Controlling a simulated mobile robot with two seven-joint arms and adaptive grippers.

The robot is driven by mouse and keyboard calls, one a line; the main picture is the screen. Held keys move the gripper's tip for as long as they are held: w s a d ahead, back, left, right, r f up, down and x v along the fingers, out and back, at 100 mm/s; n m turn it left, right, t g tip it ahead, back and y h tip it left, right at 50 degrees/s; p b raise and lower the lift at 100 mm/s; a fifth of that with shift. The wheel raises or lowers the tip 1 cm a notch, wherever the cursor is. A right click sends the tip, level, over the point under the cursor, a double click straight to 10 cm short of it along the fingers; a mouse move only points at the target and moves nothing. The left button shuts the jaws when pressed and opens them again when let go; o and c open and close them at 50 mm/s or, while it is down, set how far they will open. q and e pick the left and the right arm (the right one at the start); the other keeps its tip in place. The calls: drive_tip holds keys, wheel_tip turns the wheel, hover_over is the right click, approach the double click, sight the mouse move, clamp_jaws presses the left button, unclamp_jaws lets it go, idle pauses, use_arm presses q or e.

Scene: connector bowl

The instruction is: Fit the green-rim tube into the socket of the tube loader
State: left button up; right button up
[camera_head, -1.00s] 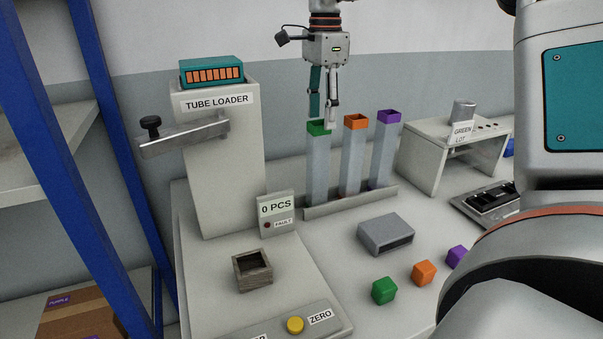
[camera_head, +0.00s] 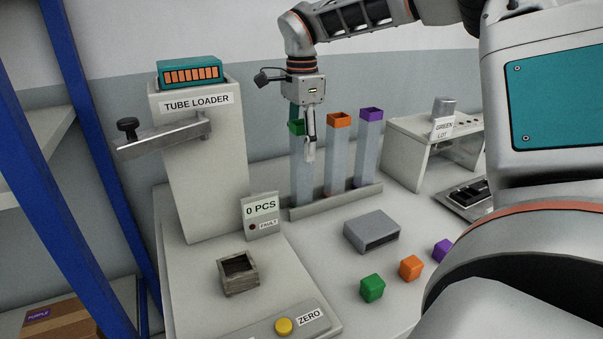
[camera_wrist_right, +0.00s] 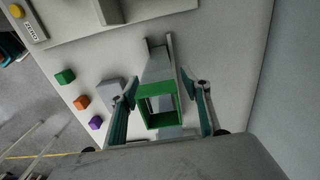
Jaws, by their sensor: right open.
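The green-rim tube (camera_head: 301,170) stands upright at the left end of the grey rack, beside an orange-rim and a purple-rim tube. My right gripper (camera_head: 302,148) is open, pointing down, with its fingers at the top of this tube. In the right wrist view the green rim (camera_wrist_right: 160,107) lies between the two open fingers (camera_wrist_right: 163,112), with a gap on each side. The tube loader (camera_head: 205,150) is the tall labelled block at the left, with a teal unit on top and a metal arm at its front. I cannot make out its socket. My left gripper is not in view.
The orange-rim tube (camera_head: 337,155) and purple-rim tube (camera_head: 368,150) stand close by in the rack (camera_head: 335,201). A counter reading 0 PCS (camera_head: 261,209), a small square bowl (camera_head: 238,273), a grey box (camera_head: 372,231) and coloured cubes (camera_head: 372,288) are in front.

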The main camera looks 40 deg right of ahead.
drive_tip(key=shift+c, duration=0.3)
clamp_jaws()
use_arm(q)
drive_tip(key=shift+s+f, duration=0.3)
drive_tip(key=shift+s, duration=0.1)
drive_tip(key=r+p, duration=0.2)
drive_tip(key=p, duration=0.1)
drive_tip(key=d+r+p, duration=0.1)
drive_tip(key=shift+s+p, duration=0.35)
drive_tip(key=shift+p, duration=0.05)
use_arm(e)
wheel_tip(320, 180, up, 20)
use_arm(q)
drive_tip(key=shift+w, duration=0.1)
